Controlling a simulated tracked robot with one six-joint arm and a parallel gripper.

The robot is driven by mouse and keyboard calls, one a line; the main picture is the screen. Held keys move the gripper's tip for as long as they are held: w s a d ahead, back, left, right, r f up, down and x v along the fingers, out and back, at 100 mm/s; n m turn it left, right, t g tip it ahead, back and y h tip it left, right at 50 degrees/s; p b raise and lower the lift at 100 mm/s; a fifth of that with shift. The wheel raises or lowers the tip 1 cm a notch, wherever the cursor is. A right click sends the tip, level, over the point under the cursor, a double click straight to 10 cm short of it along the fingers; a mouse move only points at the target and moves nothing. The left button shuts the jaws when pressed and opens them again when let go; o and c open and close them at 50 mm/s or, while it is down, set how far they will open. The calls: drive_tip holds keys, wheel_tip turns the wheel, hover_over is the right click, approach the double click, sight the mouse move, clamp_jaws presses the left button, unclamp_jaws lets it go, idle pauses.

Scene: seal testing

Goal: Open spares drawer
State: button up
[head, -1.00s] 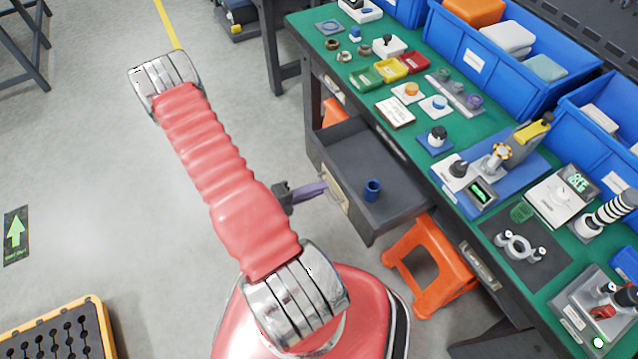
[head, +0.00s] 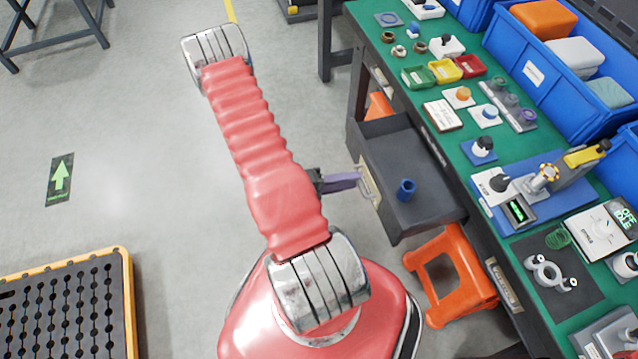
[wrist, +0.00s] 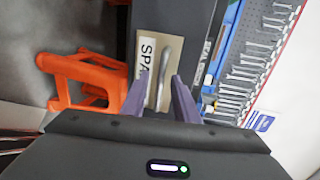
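The spares drawer (head: 425,185) is dark grey and stands pulled out from under the green bench. Its front carries a pale label and a metal handle (head: 367,186). In the wrist view the handle (wrist: 164,65) runs nearly upright over a label (wrist: 146,55) whose visible letters read "SPA". My gripper (head: 358,179) is at the drawer front, close to the handle. In the wrist view its two purple fingers (wrist: 161,78) are apart, with the handle showing between them and gaps on both sides. A blue cylindrical part (head: 406,189) stands inside the drawer.
An orange stool (head: 450,275) stands beside the drawer, under the bench. The green bench top (head: 440,135) holds small trays, parts and test devices, with blue bins (head: 560,95) behind. A yellow-edged black tray (head: 70,300) is at lower left.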

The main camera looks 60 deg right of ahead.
drive_tip(key=v, duration=1.2)
drive_tip(key=shift+w+a, duration=0.3)
drive_tip(key=shift+w, duration=0.05)
idle(0.4)
drive_tip(key=s+a+r+m+y, duration=0.15)
drive_tip(key=a+m+y, duration=0.35)
drive_tip(key=m, duration=0.7)
drive_tip(key=w+a+r+m+t+y, duration=0.4)
drive_tip(key=w+a+r+m+t, duration=0.1)
drive_tip(key=w+a+r+m, duration=0.5)
drive_tip(key=w+a+r+m+t, duration=0.1)
drive_tip(key=a+r+t, duration=0.3)
drive_tip(key=r, duration=0.4)
drive_tip(key=a+r+m+t+y, duration=0.1)
drive_tip(key=a+r+t, duration=0.3)
drive_tip(key=r, duration=0.5)
drive_tip(key=w+a+r+m+t, duration=0.1)
drive_tip(key=a+r+m+t, duration=0.1)
drive_tip(key=r, duration=0.6)
drive_tip(key=a+t, duration=0.1)
drive_tip(key=a, duration=0.1)
drive_tip(key=shift+w+a+r+m+t+y, duration=0.3)
drive_tip(key=shift+a+r+m+t+y, duration=0.05)
drive_tip(key=shift+a+m+t+y, duration=0.05)
